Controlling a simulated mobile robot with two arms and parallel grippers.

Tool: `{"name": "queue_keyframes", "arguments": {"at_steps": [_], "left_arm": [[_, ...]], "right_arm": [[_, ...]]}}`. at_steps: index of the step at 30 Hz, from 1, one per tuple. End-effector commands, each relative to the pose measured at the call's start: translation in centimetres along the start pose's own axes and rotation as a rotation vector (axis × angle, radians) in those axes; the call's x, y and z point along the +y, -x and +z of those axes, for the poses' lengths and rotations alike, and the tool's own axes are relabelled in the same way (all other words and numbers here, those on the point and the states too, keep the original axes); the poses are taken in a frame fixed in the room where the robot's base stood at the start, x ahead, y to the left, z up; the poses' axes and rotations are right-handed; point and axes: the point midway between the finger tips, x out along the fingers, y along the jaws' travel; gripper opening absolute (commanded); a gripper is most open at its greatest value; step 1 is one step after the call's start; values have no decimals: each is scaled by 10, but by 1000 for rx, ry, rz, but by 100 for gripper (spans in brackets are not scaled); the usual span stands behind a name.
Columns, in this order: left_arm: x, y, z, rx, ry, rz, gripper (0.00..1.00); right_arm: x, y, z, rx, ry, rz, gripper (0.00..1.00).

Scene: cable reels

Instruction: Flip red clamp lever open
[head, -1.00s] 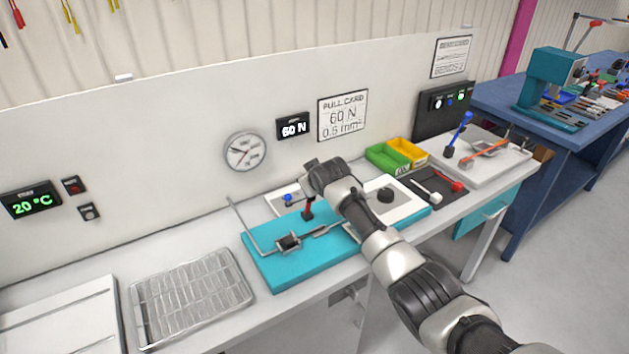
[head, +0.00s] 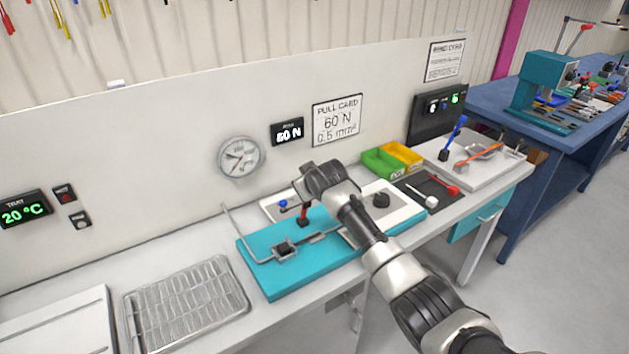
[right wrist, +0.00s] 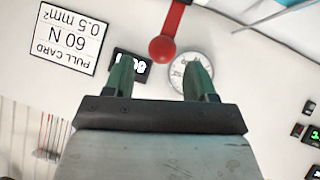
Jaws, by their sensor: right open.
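The red clamp lever (head: 304,214) stands roughly upright on the teal fixture plate (head: 278,279). In the right wrist view its red arm with a round knob (right wrist: 163,48) comes down from the top edge. My right gripper (right wrist: 158,72) is open and empty, its two green fingers spread either side of the knob's line. The knob appears just beyond the fingertips; I cannot tell whether anything touches. In the head view my right gripper (head: 302,186) is just above the lever, and the wrist hides part of that area. My left gripper is not in view.
A metal clamp block (head: 285,248) with a bent rod sits on the plate. A wire rack (head: 186,302) lies to the left. Green (head: 383,163) and yellow (head: 403,154) bins stand at the right. The back panel (head: 150,150) rises close behind the bench.

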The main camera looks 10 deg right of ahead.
Motion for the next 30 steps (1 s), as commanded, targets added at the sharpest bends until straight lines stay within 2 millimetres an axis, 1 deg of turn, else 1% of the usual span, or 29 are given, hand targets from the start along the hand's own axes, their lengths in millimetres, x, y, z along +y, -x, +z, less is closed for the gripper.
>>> {"name": "queue_keyframes", "arguments": {"at_steps": [1,9,15,21,30], "left_arm": [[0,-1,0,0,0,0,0],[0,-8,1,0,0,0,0],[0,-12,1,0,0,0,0],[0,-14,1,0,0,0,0],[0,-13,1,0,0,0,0]], "right_arm": [[0,7,0,4,0,0,56],[-1,48,0,5,1,0,56],[0,72,-2,4,1,0,56],[-1,82,-2,2,1,0,56],[-1,82,-1,1,1,-1,56]]}}
